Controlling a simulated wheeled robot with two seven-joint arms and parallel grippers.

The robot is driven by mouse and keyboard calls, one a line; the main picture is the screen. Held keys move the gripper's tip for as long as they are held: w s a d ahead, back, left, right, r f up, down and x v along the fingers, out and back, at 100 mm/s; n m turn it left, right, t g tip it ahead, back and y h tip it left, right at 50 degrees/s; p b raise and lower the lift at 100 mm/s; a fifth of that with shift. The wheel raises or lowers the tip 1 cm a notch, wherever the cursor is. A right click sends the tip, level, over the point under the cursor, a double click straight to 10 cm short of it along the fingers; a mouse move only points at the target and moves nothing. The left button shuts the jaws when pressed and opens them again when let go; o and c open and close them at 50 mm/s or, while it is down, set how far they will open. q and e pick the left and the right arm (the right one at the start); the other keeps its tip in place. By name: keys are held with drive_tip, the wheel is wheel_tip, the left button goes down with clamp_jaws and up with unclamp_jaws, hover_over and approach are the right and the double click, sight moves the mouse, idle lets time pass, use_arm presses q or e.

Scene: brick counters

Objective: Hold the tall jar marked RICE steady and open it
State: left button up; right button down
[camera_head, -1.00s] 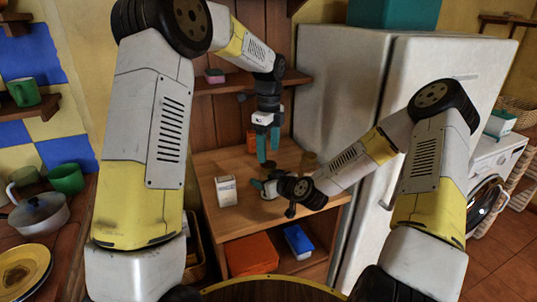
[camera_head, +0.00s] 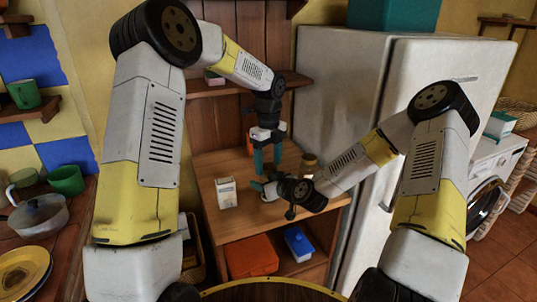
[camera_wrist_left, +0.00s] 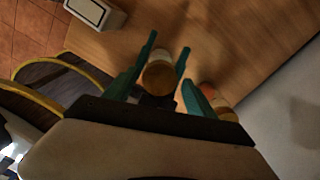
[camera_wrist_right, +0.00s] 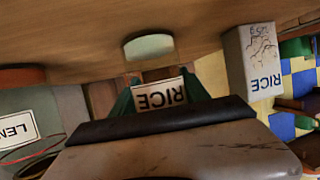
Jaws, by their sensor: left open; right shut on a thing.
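The jar marked RICE (camera_wrist_right: 160,96) is between the fingers of my right gripper (camera_wrist_right: 162,88), which is shut on it; its label reads upside down in the right wrist view. In the left wrist view its round orange-brown lid (camera_wrist_left: 158,74) shows from above. My left gripper (camera_head: 268,160) points down over the jar, its fingers open; I cannot tell whether they touch the lid. My right gripper (camera_head: 264,188) reaches in low from the right. A white carton (camera_head: 227,193), also marked RICE (camera_wrist_right: 254,62), stands to the left of the jar.
A second jar, with a label starting LEN (camera_wrist_right: 18,122), stands close by; a jar shows right of my grippers in the head view (camera_head: 309,163). The wooden stand (camera_head: 222,230) holds an orange box (camera_head: 251,256) and a blue box (camera_head: 298,241) below. The fridge (camera_head: 338,90) bounds the right.

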use_arm(q)
drive_tip(key=shift+f, duration=0.15)
clamp_jaws()
drive_tip(key=n, duration=0.3)
drive_tip(key=shift+o, duration=0.5)
unclamp_jaws()
